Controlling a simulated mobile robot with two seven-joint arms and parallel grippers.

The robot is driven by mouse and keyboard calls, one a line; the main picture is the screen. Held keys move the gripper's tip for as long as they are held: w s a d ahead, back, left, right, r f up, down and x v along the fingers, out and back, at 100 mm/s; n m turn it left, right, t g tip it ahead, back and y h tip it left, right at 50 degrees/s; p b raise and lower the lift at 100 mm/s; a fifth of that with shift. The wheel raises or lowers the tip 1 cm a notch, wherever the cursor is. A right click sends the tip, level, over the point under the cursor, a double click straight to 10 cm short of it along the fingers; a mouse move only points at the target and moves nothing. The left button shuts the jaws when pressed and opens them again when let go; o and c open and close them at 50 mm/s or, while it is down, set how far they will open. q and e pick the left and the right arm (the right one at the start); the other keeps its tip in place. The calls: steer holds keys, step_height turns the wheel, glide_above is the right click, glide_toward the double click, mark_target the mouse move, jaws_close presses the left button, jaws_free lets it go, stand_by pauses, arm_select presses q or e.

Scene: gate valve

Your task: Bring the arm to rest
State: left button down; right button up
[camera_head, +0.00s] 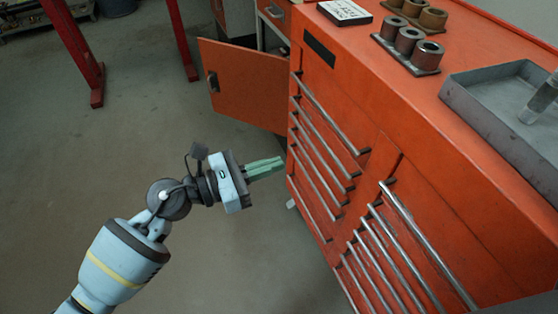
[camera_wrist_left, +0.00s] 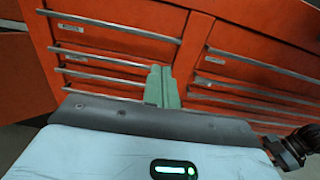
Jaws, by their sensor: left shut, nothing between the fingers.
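My left gripper (camera_head: 266,167) is shut and empty, its green fingers together. In the head view it hangs in the air beside the left front edge of the orange tool cabinet (camera_head: 335,85), pointing right toward the drawers. In the left wrist view the gripper's closed fingers (camera_wrist_left: 161,88) stand in front of the cabinet's drawer fronts (camera_wrist_left: 110,50). I cannot tell whether the fingertips touch the cabinet. My right gripper is not in either view.
An orange cabinet door (camera_head: 240,85) stands open behind my left gripper. On the cabinet top are a grey tray (camera_head: 490,110), several metal cylinders (camera_head: 408,42) and a labelled box (camera_head: 344,11). Red legs (camera_head: 75,45) stand at upper left. Floor (camera_head: 70,160) at left is clear.

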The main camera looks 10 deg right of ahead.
arm_select(q)
steer(key=shift+s, duration=0.1)
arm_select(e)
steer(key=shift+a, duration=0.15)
